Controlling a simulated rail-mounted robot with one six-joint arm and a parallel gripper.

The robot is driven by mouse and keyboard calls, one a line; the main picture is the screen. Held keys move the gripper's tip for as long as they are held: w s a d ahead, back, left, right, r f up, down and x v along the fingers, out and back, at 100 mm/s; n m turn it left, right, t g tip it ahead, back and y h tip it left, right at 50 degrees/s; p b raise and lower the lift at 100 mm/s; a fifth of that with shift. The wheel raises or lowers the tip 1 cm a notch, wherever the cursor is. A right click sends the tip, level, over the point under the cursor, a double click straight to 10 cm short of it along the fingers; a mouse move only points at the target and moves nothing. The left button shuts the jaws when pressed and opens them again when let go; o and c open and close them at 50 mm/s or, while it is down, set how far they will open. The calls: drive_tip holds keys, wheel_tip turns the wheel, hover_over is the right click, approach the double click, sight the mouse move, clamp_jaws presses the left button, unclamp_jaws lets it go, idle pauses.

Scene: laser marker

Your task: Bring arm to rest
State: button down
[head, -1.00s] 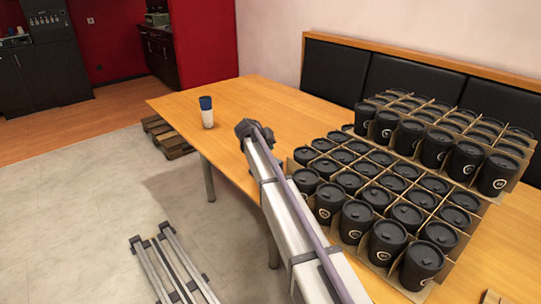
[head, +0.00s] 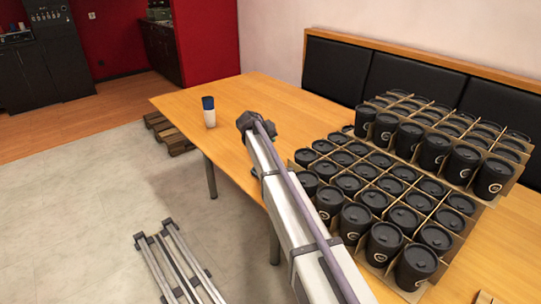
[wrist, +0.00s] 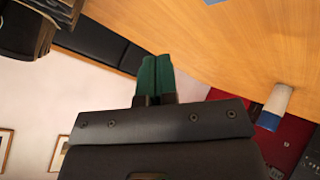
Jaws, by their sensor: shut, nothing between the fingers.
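My arm (head: 290,210) reaches up from the bottom of the head view over the near edge of the wooden table. Its dark joint end (head: 250,122) is at the table's middle. The wrist view looks tilted, with the table at the top.
A white cup with a blue top (head: 209,112) stands at the table's far left; it also shows in the wrist view (wrist: 274,107). Black lidded cups in cardboard dividers (head: 400,190) fill the right side. The table (head: 270,95) is bare between them. A pallet (head: 168,132) lies on the floor.

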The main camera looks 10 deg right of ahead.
drive_tip(key=shift+n+g+y, duration=0.3)
drive_tip(key=shift+g+y, duration=0.2)
drive_tip(key=shift+g, duration=0.2)
drive_tip(key=s, duration=0.2)
drive_tip(key=s+f, duration=0.1)
drive_tip(key=s, duration=0.2)
drive_tip(key=shift+s+a+f, duration=0.2)
drive_tip(key=shift+s+f, duration=0.15)
drive_tip(key=shift+s, duration=0.05)
drive_tip(key=s+r+g+y+p, duration=0.2)
drive_tip(key=s+y+p, duration=0.1)
drive_tip(key=s, duration=1.7)
drive_tip(key=s+r+g+y+p, duration=0.2)
drive_tip(key=s+y+p, duration=0.1)
drive_tip(key=s, duration=1.8)
drive_tip(key=shift+d+g+p, duration=0.3)
drive_tip(key=shift+d+p, duration=0.15)
drive_tip(key=shift+p, duration=0.4)
drive_tip(key=shift+s, duration=0.1)
